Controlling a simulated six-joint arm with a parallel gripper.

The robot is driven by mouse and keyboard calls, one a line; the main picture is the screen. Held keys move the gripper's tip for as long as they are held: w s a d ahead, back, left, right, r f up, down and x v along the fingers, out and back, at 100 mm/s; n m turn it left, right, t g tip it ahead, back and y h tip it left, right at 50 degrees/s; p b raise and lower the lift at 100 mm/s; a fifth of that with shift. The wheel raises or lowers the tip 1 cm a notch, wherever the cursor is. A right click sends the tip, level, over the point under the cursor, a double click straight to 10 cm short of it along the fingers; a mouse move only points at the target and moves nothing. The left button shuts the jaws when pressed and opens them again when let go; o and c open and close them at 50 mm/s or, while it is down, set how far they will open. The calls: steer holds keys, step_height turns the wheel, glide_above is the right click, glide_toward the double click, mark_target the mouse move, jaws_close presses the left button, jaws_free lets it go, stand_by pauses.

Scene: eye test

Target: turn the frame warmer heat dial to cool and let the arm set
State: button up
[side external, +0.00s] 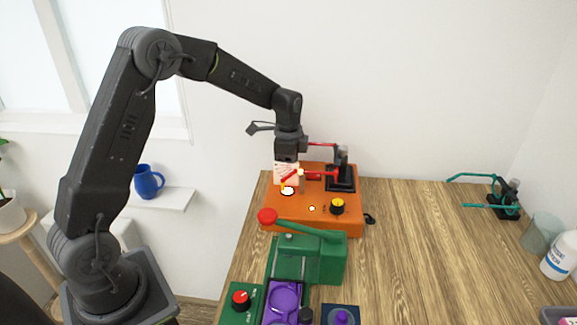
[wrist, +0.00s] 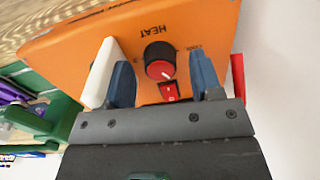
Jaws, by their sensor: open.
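The frame warmer is an orange box (side external: 285,212), also in the wrist view (wrist: 75,48). Its black heat dial with a red cap (wrist: 160,60) sits by the upside-down word HEAT in the wrist view. A small white mark shows at the cap's lower edge; I cannot read the setting. My gripper (wrist: 164,80) is open, its blue-padded fingers either side of the dial with gaps visible. In the side view my gripper (side external: 288,168) is at the box's back left, where the heat dial is not seen. A red arm piece (side external: 318,175) is at a black clamp (side external: 341,172) on the box.
A red rocker switch (wrist: 168,92) sits close to the dial. A green machine (side external: 305,260) with a red ball handle stands in front.

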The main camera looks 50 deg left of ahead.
steer(key=shift+f, duration=0.4)
steer(key=shift+c, duration=0.2)
steer(key=c, duration=0.9)
steer(key=shift+n, duration=0.4)
steer(key=n, duration=1)
steer(key=shift+r, duration=0.1)
steer(key=shift+n, duration=0.4)
